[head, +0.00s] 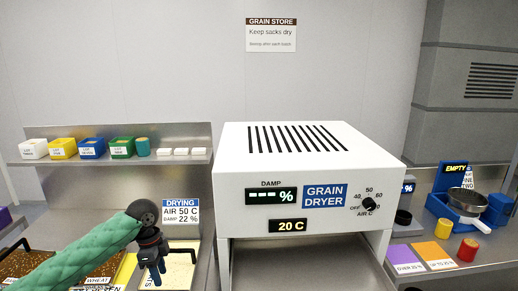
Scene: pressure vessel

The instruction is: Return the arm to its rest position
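My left arm (85,256), in a green sleeve, reaches in from the lower left of the head view. Its dark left gripper (152,272) points down over a tray of pale grain (180,272). The fingers are small and dark, so I cannot tell whether they are open or shut, or whether they touch the grain. No held object shows. My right arm and gripper are not in view.
The white grain dryer (300,170) stands right of my gripper, its display reading 20 C. Behind, a shelf (110,160) holds several small coloured bins. Trays of darker grain (22,264) lie left. A blue scale (455,205) with a pan stands right.

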